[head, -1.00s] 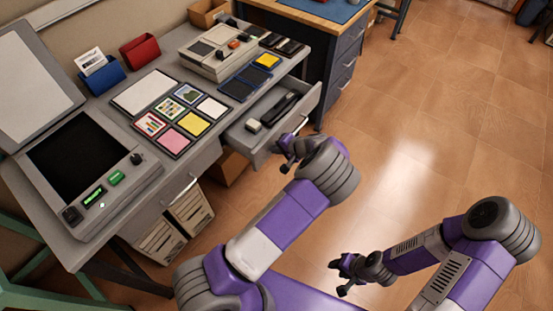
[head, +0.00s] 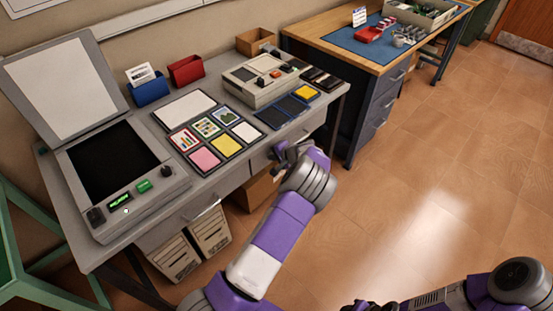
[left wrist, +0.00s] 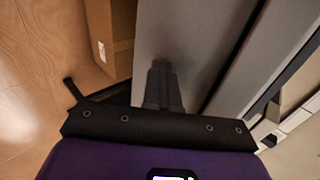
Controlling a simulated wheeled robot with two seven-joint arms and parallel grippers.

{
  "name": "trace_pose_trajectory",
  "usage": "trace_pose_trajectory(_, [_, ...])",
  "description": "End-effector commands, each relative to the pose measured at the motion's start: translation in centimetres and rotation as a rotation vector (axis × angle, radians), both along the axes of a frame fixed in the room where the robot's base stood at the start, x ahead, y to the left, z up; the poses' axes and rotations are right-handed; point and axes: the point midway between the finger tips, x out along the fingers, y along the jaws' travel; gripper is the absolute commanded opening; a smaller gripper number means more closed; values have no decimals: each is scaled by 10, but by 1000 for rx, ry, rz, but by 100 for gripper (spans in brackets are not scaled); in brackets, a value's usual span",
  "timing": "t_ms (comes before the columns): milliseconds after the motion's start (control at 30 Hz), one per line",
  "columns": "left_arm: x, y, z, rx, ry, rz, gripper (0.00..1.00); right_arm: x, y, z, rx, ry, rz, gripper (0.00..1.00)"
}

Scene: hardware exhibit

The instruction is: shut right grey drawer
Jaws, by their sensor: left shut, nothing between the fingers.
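The right grey drawer (head: 309,127) is under the right half of the grey desk. Its front sits close under the desk top, and its inside no longer shows. I cannot tell whether a thin gap is left. My left gripper (head: 279,151) is at the left part of the drawer front, shut and empty. In the left wrist view its closed fingers (left wrist: 163,84) point at a grey panel (left wrist: 172,30), apparently the drawer front, touching it or very near. My right gripper (head: 358,306) shows only partly at the bottom edge, far from the desk; its jaws are unclear.
The grey desk (head: 70,243) carries a scanner, coloured cards and a grey machine (head: 262,82). Boxes (head: 209,232) stand below the left drawer. A blue cabinet (head: 378,107) with a wooden top stands at the right. The floor at right is clear.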

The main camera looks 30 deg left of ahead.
Motion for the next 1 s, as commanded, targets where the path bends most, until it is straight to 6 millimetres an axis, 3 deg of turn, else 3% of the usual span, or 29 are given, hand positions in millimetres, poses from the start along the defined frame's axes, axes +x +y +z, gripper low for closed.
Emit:
trace_pose_trajectory(467, [0, 3, 3, 10, -5, -1, 0, 0, 0, -1, 0, 0, 0, 38])
trace_pose_trajectory(700, [-6, -42, 3, 5, -4, -9, 0, 0, 0, -3, 0, 0, 0, 38])
trace_pose_trajectory(1000, [-21, -90, 52, 2, -4, -5, 0, 0, 0, 20, 0, 0, 0, 38])
